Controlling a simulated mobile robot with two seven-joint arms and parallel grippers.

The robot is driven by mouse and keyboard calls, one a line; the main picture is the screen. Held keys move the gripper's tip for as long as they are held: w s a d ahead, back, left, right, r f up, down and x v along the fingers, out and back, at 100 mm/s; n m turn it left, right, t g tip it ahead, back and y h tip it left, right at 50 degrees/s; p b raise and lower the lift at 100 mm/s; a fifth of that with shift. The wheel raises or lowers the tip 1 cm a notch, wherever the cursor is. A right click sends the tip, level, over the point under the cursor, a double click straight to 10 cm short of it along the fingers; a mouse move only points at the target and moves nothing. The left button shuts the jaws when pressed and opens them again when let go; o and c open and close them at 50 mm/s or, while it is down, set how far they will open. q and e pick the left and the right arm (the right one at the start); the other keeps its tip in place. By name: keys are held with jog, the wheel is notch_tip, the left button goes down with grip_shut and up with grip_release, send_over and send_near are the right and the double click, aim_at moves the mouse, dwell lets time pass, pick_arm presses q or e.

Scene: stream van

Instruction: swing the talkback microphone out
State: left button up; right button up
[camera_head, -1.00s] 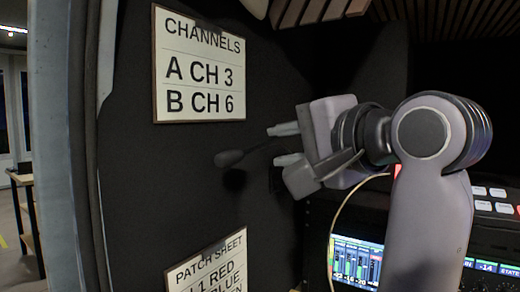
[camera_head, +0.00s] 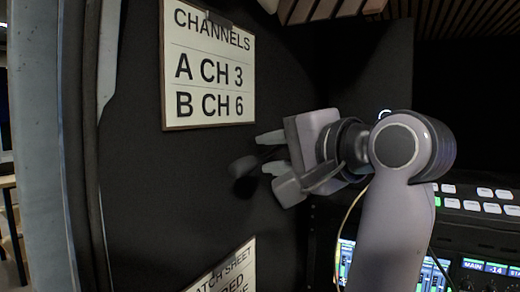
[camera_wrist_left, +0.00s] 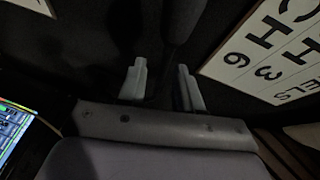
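The talkback microphone (camera_head: 243,167) is a dark foam head on a thin dark stalk, in front of the black wall panel in the head view. Its stalk runs right toward my left gripper (camera_head: 265,153), whose two pale fingers are apart, just right of the foam head. In the left wrist view the dark microphone (camera_wrist_left: 184,20) shows beyond the fingers of the left gripper (camera_wrist_left: 162,85). Its stalk appears to run into the gap between them, and I see no finger pressed on it. The stalk's mount is hidden. My right gripper is not in view.
A CHANNELS sign (camera_head: 210,65) hangs on the black panel above the microphone, and a patch sheet (camera_head: 232,272) hangs below. A console with lit screens and buttons (camera_head: 480,206) stands at the lower right. A pale door post (camera_head: 42,150) bounds the left side.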

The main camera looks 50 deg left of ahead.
pick_arm(q)
jog(key=shift+a+f, duration=0.1)
jog(key=shift+a, duration=0.3)
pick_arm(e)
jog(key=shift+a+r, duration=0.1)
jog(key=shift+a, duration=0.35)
pick_arm(q)
jog(key=shift+w, duration=0.1)
grip_shut()
